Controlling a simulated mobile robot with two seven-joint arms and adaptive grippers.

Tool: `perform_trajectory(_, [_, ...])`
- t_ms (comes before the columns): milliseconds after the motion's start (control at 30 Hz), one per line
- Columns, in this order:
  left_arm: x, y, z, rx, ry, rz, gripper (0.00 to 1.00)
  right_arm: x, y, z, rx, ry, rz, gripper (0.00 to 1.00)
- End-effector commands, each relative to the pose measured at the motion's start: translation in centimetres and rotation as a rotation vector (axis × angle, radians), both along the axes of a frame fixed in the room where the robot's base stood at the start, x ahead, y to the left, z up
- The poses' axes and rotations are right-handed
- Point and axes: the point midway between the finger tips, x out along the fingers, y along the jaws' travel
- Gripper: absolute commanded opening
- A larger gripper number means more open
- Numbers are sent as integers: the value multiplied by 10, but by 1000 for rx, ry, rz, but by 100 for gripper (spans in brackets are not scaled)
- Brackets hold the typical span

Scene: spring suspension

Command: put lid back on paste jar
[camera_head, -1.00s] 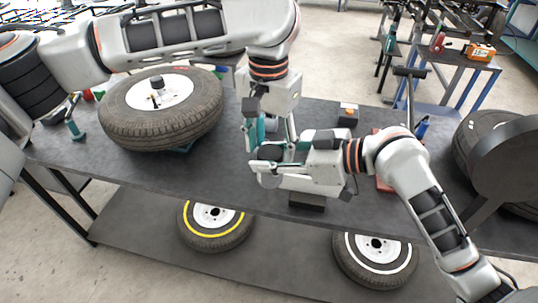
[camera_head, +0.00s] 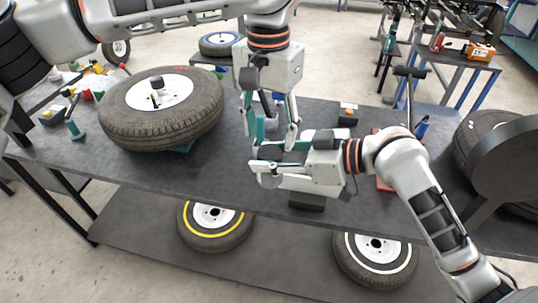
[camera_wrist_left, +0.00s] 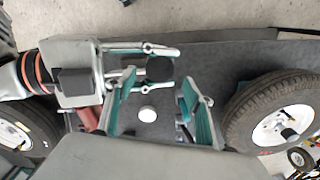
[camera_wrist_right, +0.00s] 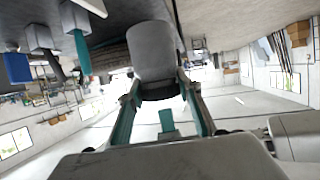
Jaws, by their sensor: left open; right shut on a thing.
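My right gripper (camera_head: 262,160) is shut on a grey cylindrical jar (camera_wrist_right: 153,55), held over the table. In the left wrist view the jar's dark round top (camera_wrist_left: 160,68) shows between the right gripper's fingers. I cannot tell whether this dark end is a lid or an open mouth. My left gripper (camera_head: 268,138) points down above and just behind the right one, open. The left wrist view shows its fingers (camera_wrist_left: 158,90) apart with nothing held between them. A small white round thing (camera_wrist_left: 147,113) lies lower, in the gap between them; I cannot tell if it is the lid.
A large tyre (camera_head: 160,110) lies on the dark table (camera_head: 130,165) at the left. A small box (camera_head: 347,115) stands behind the right gripper. A dark block (camera_head: 307,201) is by the front edge, and a red thing (camera_head: 384,180) lies beside the right arm.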

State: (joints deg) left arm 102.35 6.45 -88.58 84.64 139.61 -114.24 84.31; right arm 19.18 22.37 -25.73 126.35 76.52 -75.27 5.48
Motion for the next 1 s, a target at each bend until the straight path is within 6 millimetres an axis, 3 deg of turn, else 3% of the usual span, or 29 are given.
perform_trajectory(33, [0, 0, 0, 0, 0, 0, 63, 0, 0, 1, 1, 0, 0, 0])
perform_trajectory(67, [0, 0, 0, 0, 0, 0, 71, 0, 0, 1, 1, 0, 0, 0])
perform_trajectory(100, [0, 0, 0, 0, 0, 0, 72, 0, 0, 1, 1, 0, 0, 0])
perform_trajectory(533, [1, 0, 9, 0, -4, 1, 72, 0, 0, 1, 1, 0, 0, 0])
perform_trajectory(1000, [1, 0, 95, 0, -4, 2, 72, 0, 0, 1, 1, 0, 0, 0])
